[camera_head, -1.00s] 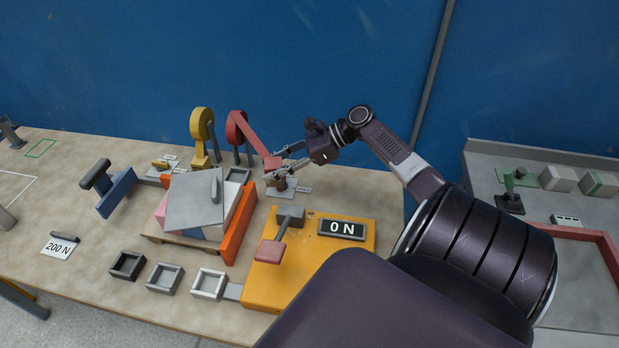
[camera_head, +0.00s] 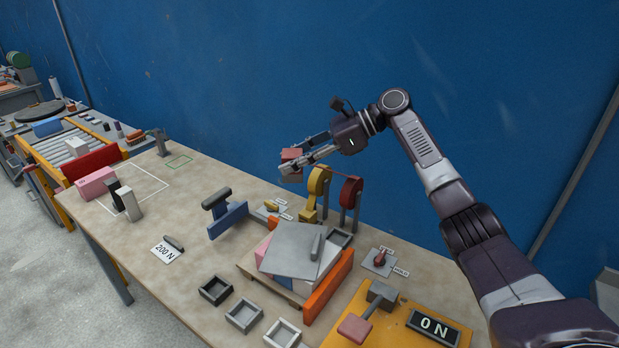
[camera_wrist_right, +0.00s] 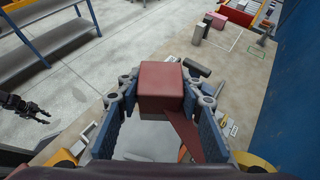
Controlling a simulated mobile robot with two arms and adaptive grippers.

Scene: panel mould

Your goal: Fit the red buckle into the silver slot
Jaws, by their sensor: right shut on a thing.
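My right gripper (camera_head: 300,162) is shut on the red buckle (camera_head: 291,156), raised above the back of the table. The right wrist view shows the block-shaped buckle (camera_wrist_right: 160,88) between both fingers, with its red strap (camera_wrist_right: 192,132) trailing off. The red reel (camera_head: 350,193) stands beside the yellow reel (camera_head: 319,182). In front of the covered stack is a row of square open slots: black (camera_head: 203,294), grey (camera_head: 233,322) and a pale silver one (camera_head: 270,340). The silver slot looks empty. My left gripper (camera_wrist_right: 36,112) shows small at the left of the wrist view, open and empty.
A grey plate (camera_head: 292,250) lies on the stack, with an orange wall (camera_head: 330,288) beside it. The table's left middle is mostly clear.

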